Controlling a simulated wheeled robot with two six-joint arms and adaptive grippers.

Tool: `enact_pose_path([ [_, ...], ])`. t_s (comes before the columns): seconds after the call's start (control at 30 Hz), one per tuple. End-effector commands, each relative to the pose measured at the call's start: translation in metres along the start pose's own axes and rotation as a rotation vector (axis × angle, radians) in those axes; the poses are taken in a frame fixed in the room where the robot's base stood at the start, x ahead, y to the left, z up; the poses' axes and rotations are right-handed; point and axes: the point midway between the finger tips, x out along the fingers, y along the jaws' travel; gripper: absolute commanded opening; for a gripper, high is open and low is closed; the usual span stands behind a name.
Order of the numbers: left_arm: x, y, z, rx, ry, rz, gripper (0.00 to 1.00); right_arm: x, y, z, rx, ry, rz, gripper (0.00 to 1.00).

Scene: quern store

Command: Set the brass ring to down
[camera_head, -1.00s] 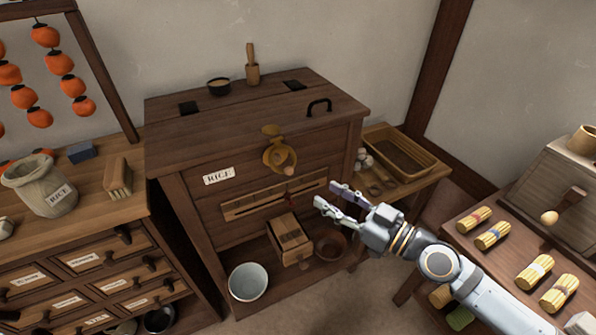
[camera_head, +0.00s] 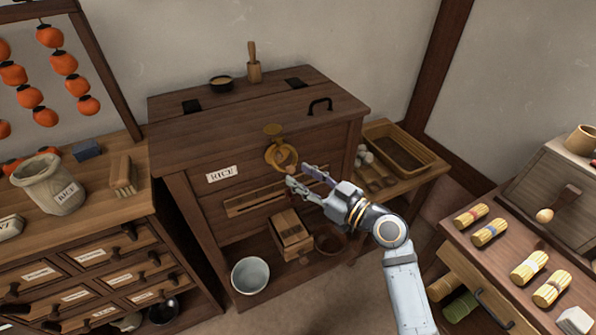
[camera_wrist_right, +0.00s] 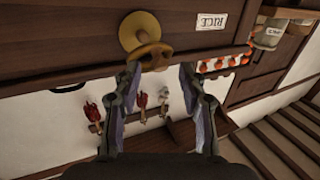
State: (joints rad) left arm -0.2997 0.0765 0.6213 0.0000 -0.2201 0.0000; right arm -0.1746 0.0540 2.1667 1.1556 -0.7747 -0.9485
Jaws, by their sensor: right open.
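The brass ring (camera_head: 268,158) is on the front of the dark wooden chest (camera_head: 225,135), right of the RICE label, below a round brass piece. In the right wrist view the ring (camera_wrist_right: 153,57) shows foreshortened, close ahead, with the brass disc (camera_wrist_right: 137,31) beside it. My right gripper (camera_head: 298,174) is open and empty, its fingertips just below and right of the ring in the head view. In the right wrist view the open fingers (camera_wrist_right: 160,70) stand either side of the ring's near edge; I cannot tell whether they touch it. My left gripper is not in view.
Below are a slotted panel (camera_head: 245,205), a small wooden box (camera_head: 291,232) and a pale bowl (camera_head: 250,275). A black handle (camera_head: 320,104) is on the chest top. A side table with a tray (camera_head: 425,158) stands right; straw bundles (camera_head: 490,232) lie on the right-hand table.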

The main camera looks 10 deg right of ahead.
Motion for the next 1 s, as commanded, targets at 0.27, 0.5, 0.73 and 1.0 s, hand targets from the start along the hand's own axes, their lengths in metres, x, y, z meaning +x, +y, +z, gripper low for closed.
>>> enact_pose_path([
  [0.27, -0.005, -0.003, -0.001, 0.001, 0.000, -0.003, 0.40, 0.019, -0.001, 0.000, 0.001, -0.001, -0.002, 0.42],
  [0.5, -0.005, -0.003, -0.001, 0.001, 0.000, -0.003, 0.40, 0.019, -0.001, 0.000, 0.000, -0.001, -0.002, 0.38],
  [0.73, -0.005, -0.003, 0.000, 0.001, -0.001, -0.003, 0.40, 0.018, -0.001, 0.000, 0.000, -0.001, -0.001, 0.07],
  [1.0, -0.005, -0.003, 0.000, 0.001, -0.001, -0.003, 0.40, 0.018, -0.001, 0.000, 0.000, -0.001, -0.002, 0.00],
])
